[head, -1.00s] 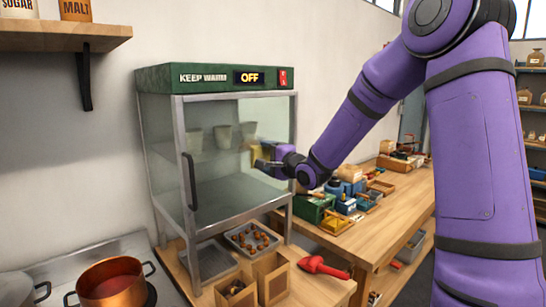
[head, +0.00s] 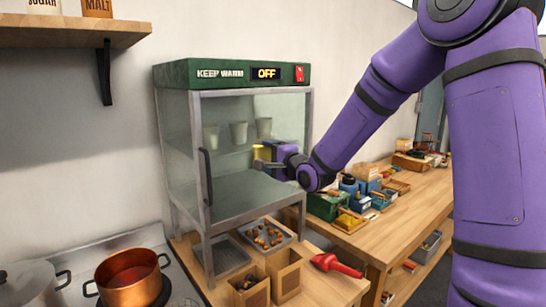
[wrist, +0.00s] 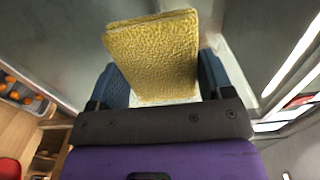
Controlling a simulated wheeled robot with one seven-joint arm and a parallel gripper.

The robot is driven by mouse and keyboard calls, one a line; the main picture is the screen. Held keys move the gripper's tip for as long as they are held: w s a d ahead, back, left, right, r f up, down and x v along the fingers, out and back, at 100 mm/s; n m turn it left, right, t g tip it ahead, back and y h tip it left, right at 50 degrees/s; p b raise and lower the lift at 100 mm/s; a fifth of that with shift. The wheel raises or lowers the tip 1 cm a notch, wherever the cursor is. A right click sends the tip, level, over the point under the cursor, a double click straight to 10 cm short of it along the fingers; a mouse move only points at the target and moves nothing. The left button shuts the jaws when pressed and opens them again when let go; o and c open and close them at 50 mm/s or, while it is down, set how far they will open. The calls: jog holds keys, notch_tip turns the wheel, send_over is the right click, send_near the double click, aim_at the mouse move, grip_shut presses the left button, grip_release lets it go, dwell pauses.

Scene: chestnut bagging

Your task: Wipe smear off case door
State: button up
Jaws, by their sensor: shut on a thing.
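The warming case with a green top (head: 232,75) stands on the wooden bench. Its glass door (head: 240,195) has a metal frame and a dark upright handle (head: 207,178) on the left. My gripper (head: 262,163) is at the right half of the door, shut on a yellow cloth or sponge (head: 257,152). In the wrist view the yellow pad (wrist: 152,55) sits between my two blue-grey fingers, with grey glass or metal beyond it. I cannot tell whether the pad touches the glass. No smear stands out; part of the door is hidden behind my gripper.
Pale cups (head: 239,132) stand on a shelf inside the case. Below it are a tray of chestnuts (head: 289,236), small wooden boxes (head: 285,283) and a red scoop (head: 336,265). A copper pot (head: 133,284) is on the stove at left. Boxes and tools crowd the right bench.

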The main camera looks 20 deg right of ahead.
aim_at(257, 150)
jog(key=shift+s+a, duration=0.25)
jog(key=shift+a, duration=0.75)
jog(key=shift+s+a, duration=0.25)
jog(key=shift+a, duration=0.7)
jog(key=shift+r, duration=0.15)
jog(key=shift+r, duration=1.15)
jog(key=w+d, duration=0.3)
jog(key=d, duration=0.8)
jog(key=shift+w+d, duration=0.25)
jog(key=shift+w, duration=0.1)
jog(key=shift+s+a+f, duration=0.1)
jog(key=shift+s+a, duration=0.55)
jog(key=shift+a, duration=1.25)
jog(key=shift+s+a+r, duration=0.1)
jog(key=shift+s+a, duration=0.55)
jog(key=shift+a, duration=1.3)
jog(key=shift+s+a+f, duration=0.1)
jog(key=shift+s+a, duration=0.55)
jog(key=shift+a, duration=1.25)
